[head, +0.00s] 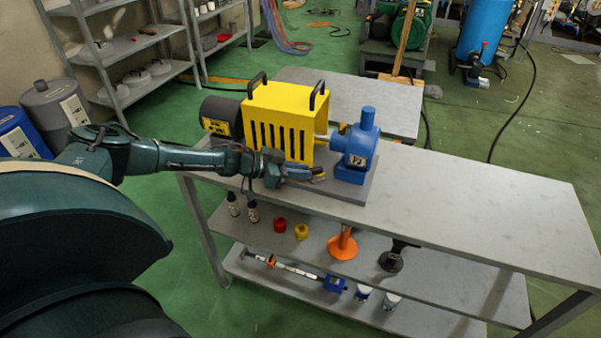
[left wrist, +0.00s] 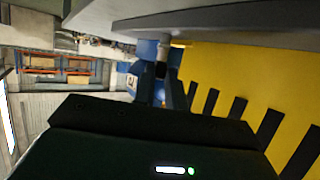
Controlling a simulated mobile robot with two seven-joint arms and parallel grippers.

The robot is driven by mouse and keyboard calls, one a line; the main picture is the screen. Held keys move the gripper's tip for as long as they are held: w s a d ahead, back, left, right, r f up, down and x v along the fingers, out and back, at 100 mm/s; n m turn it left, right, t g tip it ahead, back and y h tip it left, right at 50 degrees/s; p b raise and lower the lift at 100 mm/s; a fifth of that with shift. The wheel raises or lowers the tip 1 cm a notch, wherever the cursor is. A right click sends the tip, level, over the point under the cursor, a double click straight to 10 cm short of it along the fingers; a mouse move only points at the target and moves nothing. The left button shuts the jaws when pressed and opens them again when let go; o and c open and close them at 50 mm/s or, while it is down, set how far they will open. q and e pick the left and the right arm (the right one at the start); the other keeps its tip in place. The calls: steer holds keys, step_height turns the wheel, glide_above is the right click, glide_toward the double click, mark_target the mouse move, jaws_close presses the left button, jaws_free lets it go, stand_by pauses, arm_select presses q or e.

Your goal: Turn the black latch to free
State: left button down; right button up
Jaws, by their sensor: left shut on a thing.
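The yellow slotted guard (head: 286,118), with two black handles on top, stands on the bench between a dark motor (head: 222,117) and a blue pump (head: 356,146). My left gripper (head: 316,174) is at the guard's front lower side, close to the pump. It is shut on a small black piece (left wrist: 161,69), which looks like the black latch; it shows at the fingertips in the left wrist view. In the head view the gripper hides most of the latch, so its angle cannot be told. The yellow guard (left wrist: 235,75) fills the right of the wrist view. My right gripper is not in view.
The grey bench top (head: 460,210) is clear to the right of the pump. The shelf below holds bottles, a red and a yellow cap, an orange funnel-like part (head: 342,243) and a black one (head: 392,260). A storage rack (head: 135,45) stands at the left.

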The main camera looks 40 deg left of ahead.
arm_select(q)
steer(key=shift+w+a+f+m+g+h+b, duration=0.1)
steer(key=shift+w+a+m+g+h+b, duration=0.25)
steer(key=shift+m+h+b, duration=0.3)
steer(key=shift+m+g+h+b, duration=0.55)
steer(key=shift+m+g+b, duration=0.1)
steer(key=shift+b, duration=0.15)
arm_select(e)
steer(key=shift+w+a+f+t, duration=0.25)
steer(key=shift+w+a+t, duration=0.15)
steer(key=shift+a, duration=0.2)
arm_select(q)
steer(key=shift+w+r, duration=0.1)
steer(key=shift+r, duration=0.1)
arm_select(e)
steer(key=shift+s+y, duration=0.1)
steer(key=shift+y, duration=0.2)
arm_select(q)
steer(key=c, duration=1.4)
jaws_free()
steer(key=shift+c, duration=0.2)
steer(key=shift+g, duration=0.3)
steer(key=b+v, duration=0.1)
steer(key=v, duration=1.2)
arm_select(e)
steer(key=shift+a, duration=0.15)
